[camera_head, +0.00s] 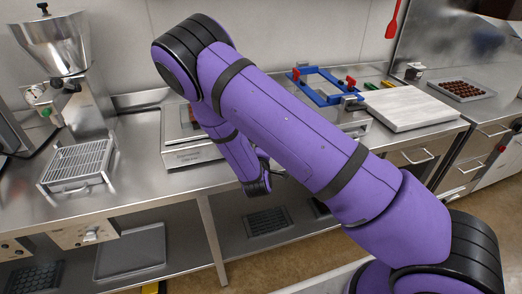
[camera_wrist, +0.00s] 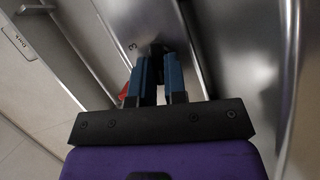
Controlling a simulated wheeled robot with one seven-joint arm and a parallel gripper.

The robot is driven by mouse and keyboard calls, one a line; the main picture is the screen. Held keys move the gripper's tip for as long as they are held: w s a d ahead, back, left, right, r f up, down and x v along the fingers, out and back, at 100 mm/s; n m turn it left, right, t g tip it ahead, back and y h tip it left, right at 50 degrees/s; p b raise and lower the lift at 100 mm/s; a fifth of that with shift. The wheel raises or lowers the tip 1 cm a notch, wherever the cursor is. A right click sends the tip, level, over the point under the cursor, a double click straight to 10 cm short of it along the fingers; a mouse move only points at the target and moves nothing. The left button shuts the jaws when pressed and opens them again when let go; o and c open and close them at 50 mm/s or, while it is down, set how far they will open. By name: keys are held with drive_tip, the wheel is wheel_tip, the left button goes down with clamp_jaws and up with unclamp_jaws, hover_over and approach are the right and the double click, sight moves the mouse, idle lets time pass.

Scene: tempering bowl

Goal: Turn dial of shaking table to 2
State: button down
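The shaking table, which I take to be the steel unit with the blue frame (camera_head: 322,90) and red clamps, stands on the counter behind my arm. My arm covers most of its front in the head view. My gripper (camera_wrist: 160,60) has its two blue fingers pointing at a steel panel (camera_wrist: 128,18) in the wrist view. A narrow gap shows between the fingers. A small dark part, possibly the dial (camera_wrist: 157,47), is at the fingertips, beside a "3" mark on the panel. The fingers hide most of it, so its setting and whether they grip it are unclear.
A white board (camera_head: 410,108) lies right of the blue frame, with a tray of chocolates (camera_head: 461,89) farther right. A steel box (camera_head: 190,153) and a wire rack (camera_head: 77,164) stand left. Drawer handles (camera_head: 417,158) stick out along the right counter front.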

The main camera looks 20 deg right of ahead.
drive_tip(key=shift+m, duration=0.3)
drive_tip(key=shift+d+r+m+g+y, duration=0.15)
drive_tip(key=shift+m+g+y, duration=0.35)
drive_tip(key=shift+m, duration=0.6)
drive_tip(key=m+y, duration=0.1)
drive_tip(key=m, duration=0.1)
drive_tip(key=shift+d+r+m, duration=0.1)
drive_tip(key=shift+r+m, duration=0.05)
drive_tip(key=shift+m, duration=0.25)
drive_tip(key=m+g+y, duration=0.1)
drive_tip(key=m+y, duration=0.1)
drive_tip(key=shift+d+m+y, duration=0.15)
drive_tip(key=shift+m+y, duration=0.15)
drive_tip(key=shift+m, duration=0.1)
drive_tip(key=shift+r+m+y, duration=0.1)
drive_tip(key=shift+m+y, duration=0.6)
drive_tip(key=shift+m, duration=0.4)
drive_tip(key=c, duration=1.2)
unclamp_jaws()
drive_tip(key=shift+o, duration=0.2)
